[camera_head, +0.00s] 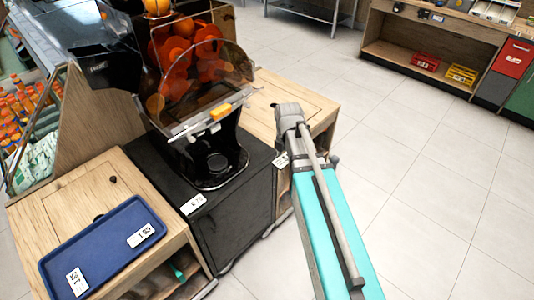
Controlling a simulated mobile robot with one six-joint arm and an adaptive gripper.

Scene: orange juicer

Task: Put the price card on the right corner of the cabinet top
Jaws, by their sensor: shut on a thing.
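My gripper (284,148) is at the end of my arm, over the front edge of the right-hand wooden cabinet top (262,92). It appears shut on a small white price card (281,160), which shows just below and left of the wrist. The fingers are mostly hidden by my own arm, and I cannot tell whether the card touches the cabinet. Another white card (193,204) is at the front edge of the black cabinet (236,213). Two more cards (140,235) (76,281) lie on the blue tray (103,249).
The orange juicer (196,95) stands on the black cabinet, left of my gripper. The tray lies on the left wooden cabinet (62,198). Open tiled floor (420,170) is to the right. A wooden counter (450,45) stands at the back right.

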